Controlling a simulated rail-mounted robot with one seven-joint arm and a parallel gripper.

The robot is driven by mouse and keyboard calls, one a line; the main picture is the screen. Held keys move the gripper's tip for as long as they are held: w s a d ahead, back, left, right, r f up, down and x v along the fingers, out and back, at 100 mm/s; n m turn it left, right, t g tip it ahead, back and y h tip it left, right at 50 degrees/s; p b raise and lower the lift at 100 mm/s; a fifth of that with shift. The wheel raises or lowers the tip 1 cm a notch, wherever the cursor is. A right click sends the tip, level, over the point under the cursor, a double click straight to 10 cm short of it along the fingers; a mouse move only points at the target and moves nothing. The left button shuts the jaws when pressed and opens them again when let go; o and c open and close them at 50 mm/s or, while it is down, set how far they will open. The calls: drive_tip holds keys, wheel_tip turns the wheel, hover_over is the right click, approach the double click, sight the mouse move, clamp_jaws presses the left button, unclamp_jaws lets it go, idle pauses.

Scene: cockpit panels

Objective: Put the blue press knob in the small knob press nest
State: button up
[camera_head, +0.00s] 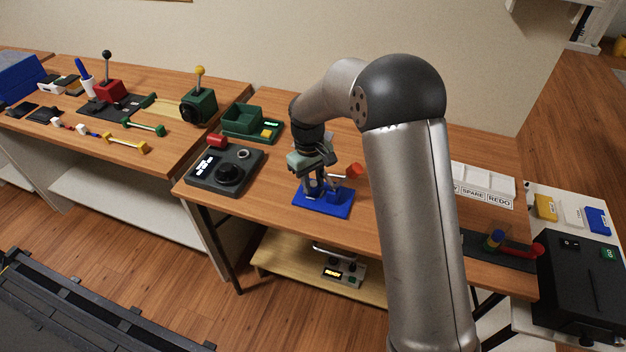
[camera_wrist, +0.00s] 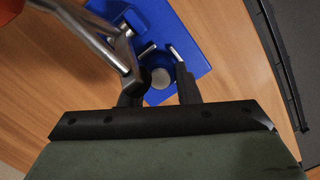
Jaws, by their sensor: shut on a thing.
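The small knob press has a blue base plate (camera_head: 340,208) and a lever with a red-orange grip (camera_head: 354,171). It stands on the middle table. My gripper (camera_head: 314,190) points down over the base plate. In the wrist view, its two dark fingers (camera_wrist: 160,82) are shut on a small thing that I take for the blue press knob. A pale grey round face (camera_wrist: 161,77) shows between the fingertips, with blue around it. The nest cannot be told apart here, and I cannot tell whether the knob touches it. The metal lever (camera_wrist: 108,45) passes close beside the left finger.
A dark control box (camera_head: 226,171) with a black dial and a green tray (camera_head: 246,122) stand left of the press. White labelled bins (camera_head: 484,184) lie to the right. The press lever stands close to my gripper.

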drive_tip(key=shift+f, duration=0.2)
drive_tip(key=o, duration=1.1)
drive_tip(key=shift+c, duration=0.2)
drive_tip(key=shift+r, duration=0.15)
wheel_tip(320, 180, up, 12)
drive_tip(key=w, duration=0.1)
drive_tip(key=s+d+r+m, duration=0.2)
drive_tip(key=s+d, duration=0.3)
drive_tip(key=s, duration=0.2)
drive_tip(key=s+d+r+m, duration=0.2)
drive_tip(key=s+d, duration=0.2)
drive_tip(key=s, duration=0.4)
drive_tip(key=s+d+f+m, duration=0.1)
drive_tip(key=s+d+f, duration=0.1)
drive_tip(key=s, duration=0.5)
drive_tip(key=s+d+f+m+t+y, duration=0.1)
drive_tip(key=s+d+f+m, duration=0.1)
drive_tip(key=s, duration=0.6)
drive_tip(key=shift+d+f+t, duration=0.3)
drive_tip(key=shift+d, duration=0.5)
